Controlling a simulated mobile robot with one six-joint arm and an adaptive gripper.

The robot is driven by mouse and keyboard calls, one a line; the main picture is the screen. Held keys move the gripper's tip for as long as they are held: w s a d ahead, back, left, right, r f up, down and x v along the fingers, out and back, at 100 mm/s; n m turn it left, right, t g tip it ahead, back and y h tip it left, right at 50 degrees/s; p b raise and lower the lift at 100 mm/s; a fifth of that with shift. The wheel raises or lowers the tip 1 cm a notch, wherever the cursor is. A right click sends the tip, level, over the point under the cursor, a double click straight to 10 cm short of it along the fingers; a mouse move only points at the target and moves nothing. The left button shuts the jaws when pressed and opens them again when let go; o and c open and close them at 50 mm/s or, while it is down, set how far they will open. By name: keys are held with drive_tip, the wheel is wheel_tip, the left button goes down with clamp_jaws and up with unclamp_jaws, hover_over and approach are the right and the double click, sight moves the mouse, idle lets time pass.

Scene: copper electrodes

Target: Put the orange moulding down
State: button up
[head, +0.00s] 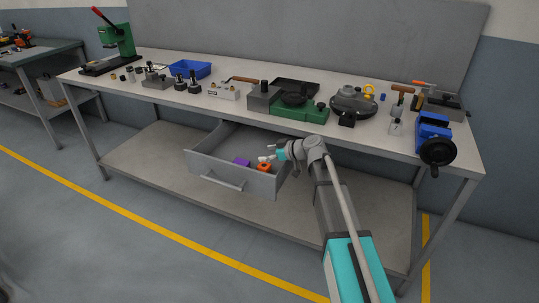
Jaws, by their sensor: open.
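The orange moulding (264,168) is a small block in the right part of the open grey drawer (222,182) under the workbench. My gripper (265,158) is open, just above and beside the moulding, over the drawer's right side. The gap between its fingers and the moulding is too small to make out, so I cannot tell whether they touch. A purple block (241,162) lies in the drawer to the left of the moulding.
The workbench (230,107) above carries a blue tray (189,69), a green-based machine (300,110) and a blue vise (433,132). The lower shelf (140,160) is clear on the left.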

drive_tip(key=p+v, duration=0.4)
drive_tip(key=v, duration=0.8)
idle(0.4)
drive_tip(key=s+d+f+m+g+h, duration=0.1)
drive_tip(key=s+d+f+m+h, duration=0.2)
drive_tip(key=s, duration=0.4)
drive_tip(key=s+d+f+m+g+h, duration=0.2)
drive_tip(key=s+d+f+m+h, duration=0.2)
drive_tip(key=s+d+m+h, duration=0.1)
drive_tip(key=s+d+f+m+g+h, duration=0.1)
drive_tip(key=s+d+f+m+h, duration=0.3)
drive_tip(key=s, duration=0.6)
drive_tip(key=shift+d+f+m+g+h, duration=0.2)
drive_tip(key=shift+d+m+g+h, duration=0.1)
drive_tip(key=shift+d+m, duration=0.75)
